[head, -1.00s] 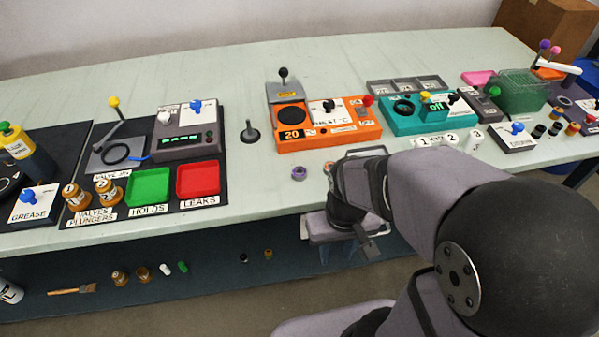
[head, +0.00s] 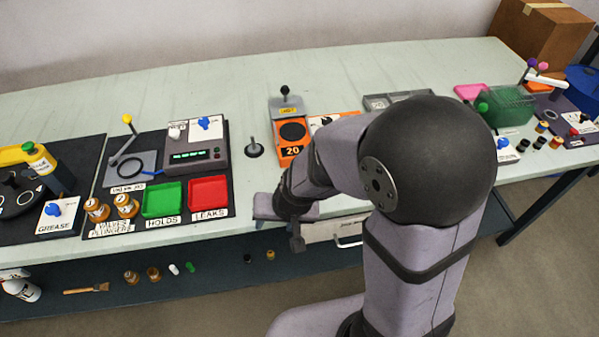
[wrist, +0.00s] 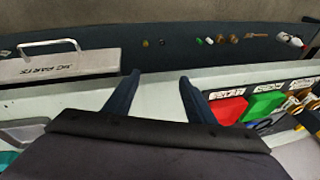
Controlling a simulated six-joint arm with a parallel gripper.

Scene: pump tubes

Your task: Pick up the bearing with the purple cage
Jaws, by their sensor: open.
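The bearing with the purple cage does not show in either current view. In the head view my arm covers the part of the table in front of the orange station. My gripper (wrist: 160,82) is open in the wrist view, its two dark fingers apart over the pale table near its front edge. Nothing shows between the fingers.
The red tray (head: 208,193) and green tray (head: 162,200) lie left of my wrist. A white labelled drawer with a handle (wrist: 60,70) is at the table front. The orange station (head: 291,143) is partly hidden by my arm.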

